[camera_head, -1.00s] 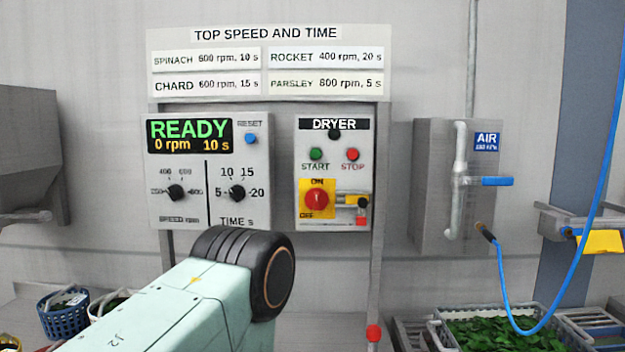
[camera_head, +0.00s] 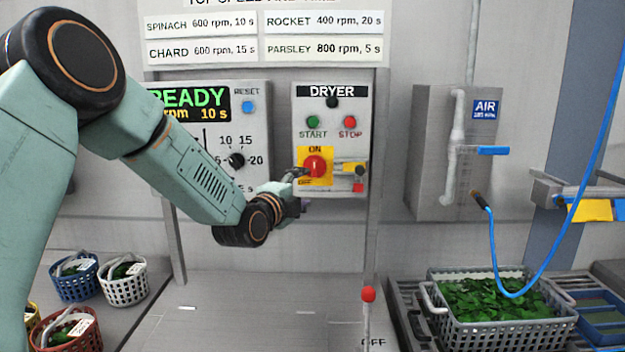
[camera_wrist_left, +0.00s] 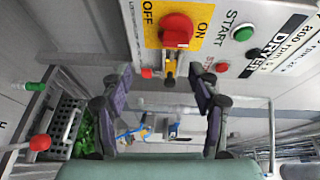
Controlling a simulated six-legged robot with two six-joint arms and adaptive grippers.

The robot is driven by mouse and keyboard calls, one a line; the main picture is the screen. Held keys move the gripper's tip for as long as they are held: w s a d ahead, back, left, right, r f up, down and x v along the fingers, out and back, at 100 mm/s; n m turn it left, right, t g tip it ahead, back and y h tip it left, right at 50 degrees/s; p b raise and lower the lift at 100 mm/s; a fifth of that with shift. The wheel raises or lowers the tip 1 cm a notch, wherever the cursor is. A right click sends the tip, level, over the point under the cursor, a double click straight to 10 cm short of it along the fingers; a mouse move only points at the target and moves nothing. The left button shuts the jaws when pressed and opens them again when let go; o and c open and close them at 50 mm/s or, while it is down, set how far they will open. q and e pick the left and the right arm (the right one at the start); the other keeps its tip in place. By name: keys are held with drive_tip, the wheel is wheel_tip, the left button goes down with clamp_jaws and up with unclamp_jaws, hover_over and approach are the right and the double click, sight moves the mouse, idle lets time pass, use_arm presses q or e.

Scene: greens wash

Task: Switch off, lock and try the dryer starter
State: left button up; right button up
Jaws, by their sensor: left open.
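The dryer starter (camera_head: 332,108) is a grey wall box with a green START button (camera_head: 313,122), a red STOP button (camera_head: 350,122) and a red rotary switch (camera_head: 315,166) on a yellow ON/OFF plate. The switch also shows in the left wrist view (camera_wrist_left: 176,30); I cannot tell its exact setting. A brass-coloured lock part (camera_head: 354,169) sits right of the switch, with a small red piece (camera_head: 358,187) below. My left gripper (camera_head: 298,176) is in front of the plate's left edge; its fingers (camera_wrist_left: 163,92) are apart and empty in the wrist view. My right gripper is not in view.
A speed and time panel (camera_head: 258,130) reading READY stands left of the starter. Right are an AIR box (camera_head: 430,150) with a blue hose (camera_head: 494,245) and a crate of greens (camera_head: 440,318). A red-knobbed lever (camera_head: 368,294) rises below. Small baskets (camera_head: 122,290) stand left.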

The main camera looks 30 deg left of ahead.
sight(313, 170)
use_arm(q)
drive_tip(key=shift+m+t, duration=0.3)
drive_tip(key=w, duration=0.2)
drive_tip(key=w+a+r, duration=0.1)
drive_tip(key=w, duration=0.1)
drive_tip(key=w+r, duration=0.1)
drive_tip(key=w, duration=0.2)
drive_tip(key=shift+a+p, duration=0.15)
drive_tip(key=shift+p, duration=0.2)
drive_tip(key=shift+w+a, duration=0.25)
drive_tip(key=shift+w, duration=0.45)
drive_tip(key=shift+d, duration=0.2)
drive_tip(key=shift+c, duration=0.4)
drive_tip(key=shift+a+f, duration=0.1)
drive_tip(key=c, duration=1.1)
